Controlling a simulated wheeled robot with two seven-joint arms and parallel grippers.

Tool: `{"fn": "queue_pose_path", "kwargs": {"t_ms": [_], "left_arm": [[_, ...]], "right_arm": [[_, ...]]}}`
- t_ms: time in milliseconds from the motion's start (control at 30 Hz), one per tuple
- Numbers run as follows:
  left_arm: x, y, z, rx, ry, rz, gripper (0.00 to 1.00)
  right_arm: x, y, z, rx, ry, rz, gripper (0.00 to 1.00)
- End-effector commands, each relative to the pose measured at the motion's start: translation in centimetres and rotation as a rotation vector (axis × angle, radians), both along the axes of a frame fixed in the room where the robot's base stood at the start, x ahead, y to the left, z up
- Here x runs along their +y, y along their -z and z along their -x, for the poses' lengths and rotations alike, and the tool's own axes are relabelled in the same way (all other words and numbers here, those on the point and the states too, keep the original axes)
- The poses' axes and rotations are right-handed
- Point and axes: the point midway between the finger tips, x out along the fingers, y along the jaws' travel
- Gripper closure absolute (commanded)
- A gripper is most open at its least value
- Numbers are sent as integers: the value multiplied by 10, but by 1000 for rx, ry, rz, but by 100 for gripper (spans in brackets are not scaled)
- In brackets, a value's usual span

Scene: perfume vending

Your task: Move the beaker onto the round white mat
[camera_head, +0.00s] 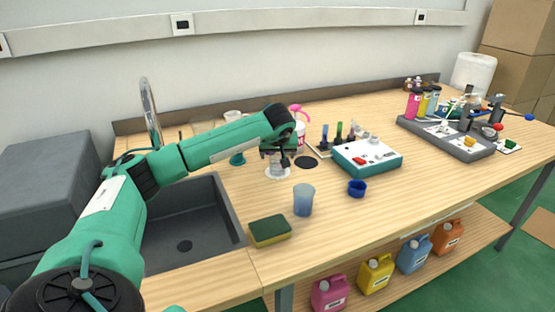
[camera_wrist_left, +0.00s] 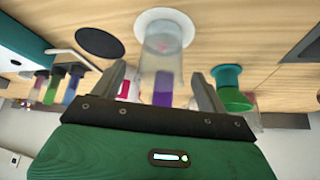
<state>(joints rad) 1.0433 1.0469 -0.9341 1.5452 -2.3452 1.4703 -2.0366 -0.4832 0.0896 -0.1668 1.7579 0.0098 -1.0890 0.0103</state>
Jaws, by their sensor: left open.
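The clear beaker (camera_head: 277,164) stands upright on the round white mat (camera_head: 284,176), as far as I can see. In the left wrist view the beaker (camera_wrist_left: 165,46) has its base over the white mat (camera_wrist_left: 146,20), with the mat's rim showing around it. My left gripper (camera_head: 280,155) is at the beaker, and its body hides the upper part in the head view. In the left wrist view my left gripper (camera_wrist_left: 157,72) is open, with one finger on each side of the beaker and gaps between. My right gripper is not in view.
A dark round mat (camera_head: 306,162) lies right of the white mat. A bluish cup (camera_head: 303,200), a sponge (camera_head: 270,231) and a blue cap (camera_head: 357,188) stand nearer. A teal-and-white device (camera_head: 367,155) stands to the right, the sink (camera_head: 190,215) to the left. A green vessel (camera_wrist_left: 230,88) is near one finger.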

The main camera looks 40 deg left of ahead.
Motion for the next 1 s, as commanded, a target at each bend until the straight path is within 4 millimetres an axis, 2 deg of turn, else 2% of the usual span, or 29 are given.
{"fn": "queue_pose_path", "kwargs": {"t_ms": [33,200,400,1000], "left_arm": [[-5,-12,5,-4,2,-1,25],[-17,-39,19,-2,1,-1,25],[-25,-58,28,-1,1,0,25],[-27,-62,30,0,0,0,25]], "right_arm": [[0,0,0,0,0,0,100],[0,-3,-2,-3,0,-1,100],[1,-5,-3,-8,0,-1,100],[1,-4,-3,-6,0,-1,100]]}}
